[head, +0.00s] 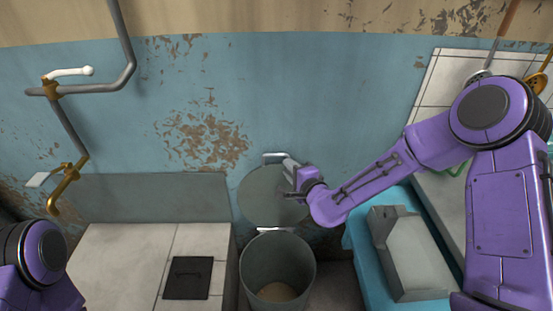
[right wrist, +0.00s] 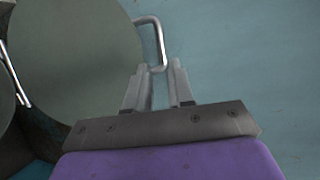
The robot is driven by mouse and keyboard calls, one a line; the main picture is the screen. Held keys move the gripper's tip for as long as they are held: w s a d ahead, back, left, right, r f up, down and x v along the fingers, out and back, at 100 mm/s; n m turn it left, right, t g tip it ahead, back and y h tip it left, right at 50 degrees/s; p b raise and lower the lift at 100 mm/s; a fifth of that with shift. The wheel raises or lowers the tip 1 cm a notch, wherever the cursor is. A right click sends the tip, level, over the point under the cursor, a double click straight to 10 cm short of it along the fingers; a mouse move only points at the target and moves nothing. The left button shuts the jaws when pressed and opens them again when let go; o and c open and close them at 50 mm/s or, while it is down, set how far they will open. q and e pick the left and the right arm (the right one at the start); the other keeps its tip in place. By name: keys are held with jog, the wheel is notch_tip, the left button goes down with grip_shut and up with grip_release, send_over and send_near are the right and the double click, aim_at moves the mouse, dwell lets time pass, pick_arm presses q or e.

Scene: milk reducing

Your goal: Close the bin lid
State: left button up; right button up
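The grey round bin (head: 278,262) stands on the floor with its mouth open, and something light brown shows inside at the bottom. Its round grey lid (head: 262,200) is raised upright against the blue wall. The lid has a metal bar handle (head: 273,155) at its top edge. My right gripper (head: 288,164) is at the right end of this handle. In the right wrist view the fingers (right wrist: 159,68) stand apart, with the handle's bend (right wrist: 161,66) between their tips. The lid (right wrist: 75,50) lies left of them. My left gripper is out of view.
A tiled counter (head: 125,260) with a black square plate (head: 188,278) is left of the bin. Right of the bin is a turquoise surface (head: 355,245) bearing a grey box-like object (head: 415,255). Pipes (head: 125,40) run along the upper left wall.

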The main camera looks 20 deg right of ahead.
jog(key=x, duration=0.8)
jog(key=shift+w+a, duration=0.15)
jog(key=shift+w, duration=0.2)
jog(key=shift+c, duration=0.4)
grip_shut()
